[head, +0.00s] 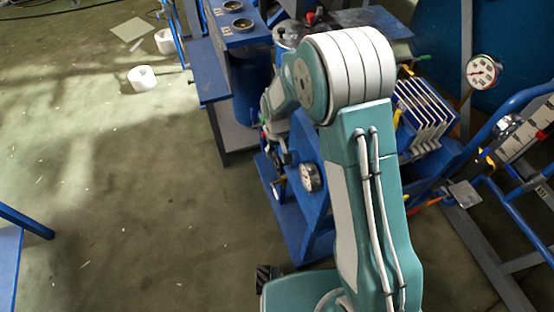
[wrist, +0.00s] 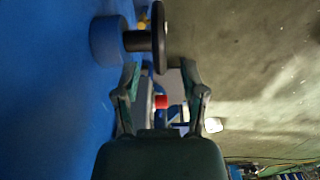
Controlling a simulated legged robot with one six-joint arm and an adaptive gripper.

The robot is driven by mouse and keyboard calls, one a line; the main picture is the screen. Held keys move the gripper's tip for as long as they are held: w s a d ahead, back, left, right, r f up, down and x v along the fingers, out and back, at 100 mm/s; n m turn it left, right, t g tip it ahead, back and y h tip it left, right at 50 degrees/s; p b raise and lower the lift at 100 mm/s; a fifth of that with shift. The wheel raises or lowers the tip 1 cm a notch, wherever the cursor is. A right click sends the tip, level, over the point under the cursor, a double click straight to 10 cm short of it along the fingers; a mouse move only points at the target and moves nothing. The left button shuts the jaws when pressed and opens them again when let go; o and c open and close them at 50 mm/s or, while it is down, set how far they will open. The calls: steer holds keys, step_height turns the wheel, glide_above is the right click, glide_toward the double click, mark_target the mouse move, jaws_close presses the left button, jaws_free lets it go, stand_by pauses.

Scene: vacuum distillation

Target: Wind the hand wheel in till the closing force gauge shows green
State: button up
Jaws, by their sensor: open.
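A black hand wheel (wrist: 159,38) shows nearly edge-on at the top of the wrist view, its shaft running left into a blue round hub. My gripper (wrist: 159,66) is open, one finger to each side of the wheel's lower rim in the picture; whether it touches the rim I cannot tell. A second gauge (head: 481,71) with red marks stands at upper right.
A stack of pale plates (head: 425,108) sits in a blue frame right of my arm. Blue tube railing (head: 515,190) runs along the right. A blue bench (head: 235,35) stands at the back.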

mark_target(277, 156)
step_height(277, 156, down, 5)
steer(key=shift+r, duration=0.1)
jaws_close()
